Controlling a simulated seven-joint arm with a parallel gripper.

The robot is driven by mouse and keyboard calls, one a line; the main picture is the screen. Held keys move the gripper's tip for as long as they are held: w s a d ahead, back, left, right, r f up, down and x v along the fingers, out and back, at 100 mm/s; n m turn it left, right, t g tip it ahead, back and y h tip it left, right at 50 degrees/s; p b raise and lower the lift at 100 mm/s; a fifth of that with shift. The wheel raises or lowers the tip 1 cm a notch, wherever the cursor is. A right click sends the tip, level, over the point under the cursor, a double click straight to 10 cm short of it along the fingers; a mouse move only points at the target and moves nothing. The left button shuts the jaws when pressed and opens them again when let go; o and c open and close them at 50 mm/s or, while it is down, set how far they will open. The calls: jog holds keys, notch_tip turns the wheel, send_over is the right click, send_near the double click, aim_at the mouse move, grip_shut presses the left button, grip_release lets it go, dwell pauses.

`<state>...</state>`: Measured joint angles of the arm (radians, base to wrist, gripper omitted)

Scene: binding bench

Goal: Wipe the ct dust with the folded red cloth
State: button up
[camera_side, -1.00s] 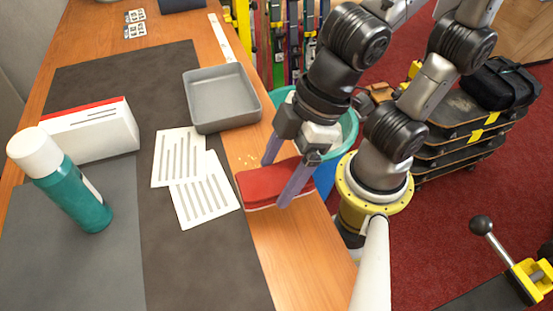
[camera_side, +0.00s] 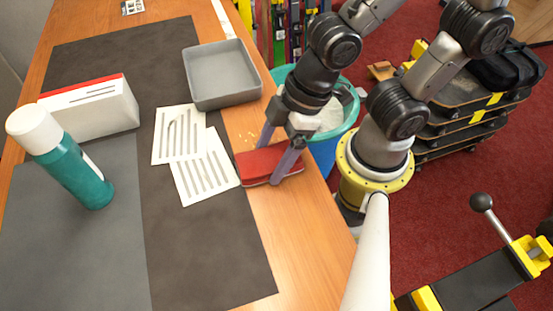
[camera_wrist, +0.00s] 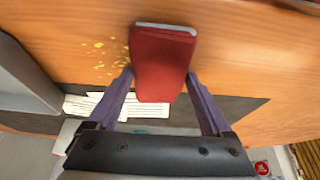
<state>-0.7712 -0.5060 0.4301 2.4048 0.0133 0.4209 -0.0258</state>
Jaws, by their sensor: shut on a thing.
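The folded red cloth (camera_side: 268,164) lies low at the wooden strip of the bench, between the fingers of my gripper (camera_side: 273,160). It also shows in the wrist view (camera_wrist: 160,65), with a pale edge at its far end. My gripper (camera_wrist: 160,76) is shut on it, one finger on each side. The dust is a scatter of small yellow specks (camera_wrist: 108,57) on the bare wood, left of the cloth in the wrist view. In the side view the specks (camera_side: 250,137) lie just beyond the cloth, towards the grey tray. Whether specks lie under the cloth is hidden.
A grey tray (camera_side: 189,80) stands beyond the dust. Printed sheets (camera_side: 205,180) lie left of the cloth on the dark mat (camera_side: 200,250). A teal bottle (camera_side: 85,185) and a white box (camera_side: 105,115) stand further left. A teal bin (camera_side: 351,112) is beside the bench edge.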

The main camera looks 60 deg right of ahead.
aim_at(250, 128)
jog(key=shift+w+d, duration=3.55)
jog(key=shift+d, duration=0.05)
jog(key=shift+s+a, duration=4.9)
jog(key=shift+a, duration=0.05)
notch_tip(250, 128, up, 8)
